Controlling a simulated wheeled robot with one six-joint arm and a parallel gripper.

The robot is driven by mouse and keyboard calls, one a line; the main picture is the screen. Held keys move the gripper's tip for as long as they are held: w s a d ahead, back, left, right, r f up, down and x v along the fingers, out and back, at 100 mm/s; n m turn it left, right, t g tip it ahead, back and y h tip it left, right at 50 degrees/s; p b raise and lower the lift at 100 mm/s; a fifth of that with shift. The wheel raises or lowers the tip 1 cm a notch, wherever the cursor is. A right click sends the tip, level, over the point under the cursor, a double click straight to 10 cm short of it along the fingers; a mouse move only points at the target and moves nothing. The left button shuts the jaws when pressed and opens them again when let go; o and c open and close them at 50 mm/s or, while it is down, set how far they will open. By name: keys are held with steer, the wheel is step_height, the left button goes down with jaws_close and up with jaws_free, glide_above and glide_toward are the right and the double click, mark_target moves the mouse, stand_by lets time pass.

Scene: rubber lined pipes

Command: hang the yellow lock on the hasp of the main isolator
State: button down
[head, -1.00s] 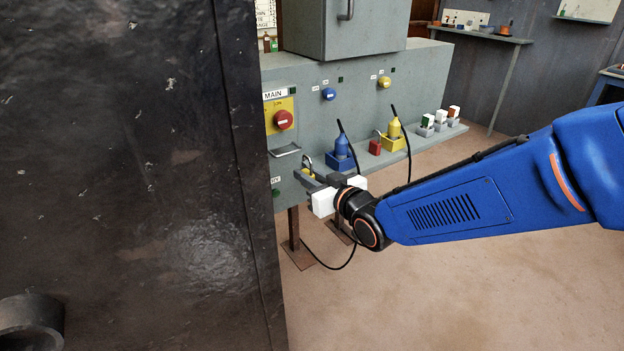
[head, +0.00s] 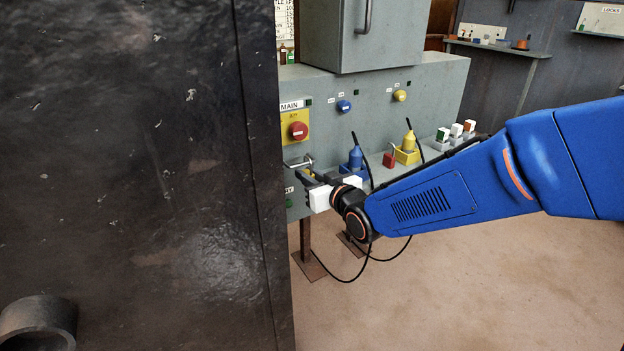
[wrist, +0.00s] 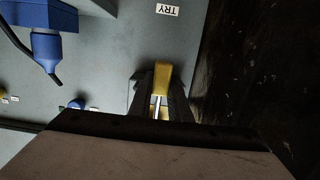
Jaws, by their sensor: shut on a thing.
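The main isolator is a red knob (head: 298,130) on a yellow plate under the MAIN label. Its hasp (head: 291,165), a pale metal bar, juts out just below the plate. My gripper (head: 312,178) is shut on the yellow lock (wrist: 161,78), whose body shows between the two dark fingers in the wrist view. In the head view the lock is small and mostly covered by the fingers, and its shackle overlaps the right end of the hasp. I cannot tell whether the shackle is through the hasp, touching it or in front of it.
A large dark panel (head: 140,180) stands close on the left. A black cable hangs below. The floor is clear.

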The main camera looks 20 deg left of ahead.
steer(key=shift+w+a+f, duration=0.9)
steer(key=shift+w+a, duration=0.05)
steer(key=shift+a, duration=0.15)
steer(key=c, duration=1.6)
jaws_free()
steer(key=shift+o, duration=0.2)
